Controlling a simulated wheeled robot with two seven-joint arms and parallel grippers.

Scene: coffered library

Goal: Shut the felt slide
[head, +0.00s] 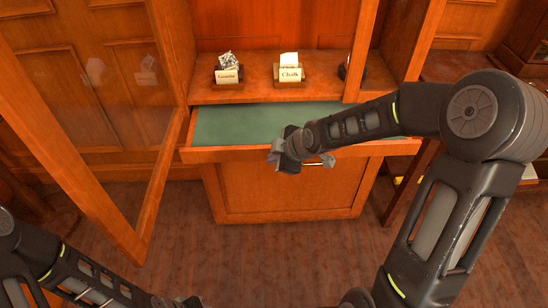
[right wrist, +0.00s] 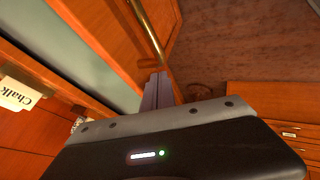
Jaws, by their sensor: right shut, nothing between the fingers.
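The felt slide, a green felt surface (head: 240,124) with a wooden front edge, is pulled out of the cabinet above a panelled front. It also shows in the right wrist view (right wrist: 100,42), at the upper left. A brass bar (right wrist: 147,28) runs along its front; part of the bar shows in the head view (head: 315,164). My right gripper (head: 287,160) is shut and empty at the slide's front edge, near the middle. Its fingers (right wrist: 158,90) appear close to the bar; I cannot tell whether they touch. My left gripper (head: 180,301) is mostly cut off at the bottom edge.
A glass-paned door (head: 110,95) stands open on the left. On the shelf above the slide sit a holder labelled Chalk (head: 290,74) and another labelled holder (head: 228,76). A dark object (head: 344,70) stands right of them. Wooden floor (head: 260,250) lies clear in front.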

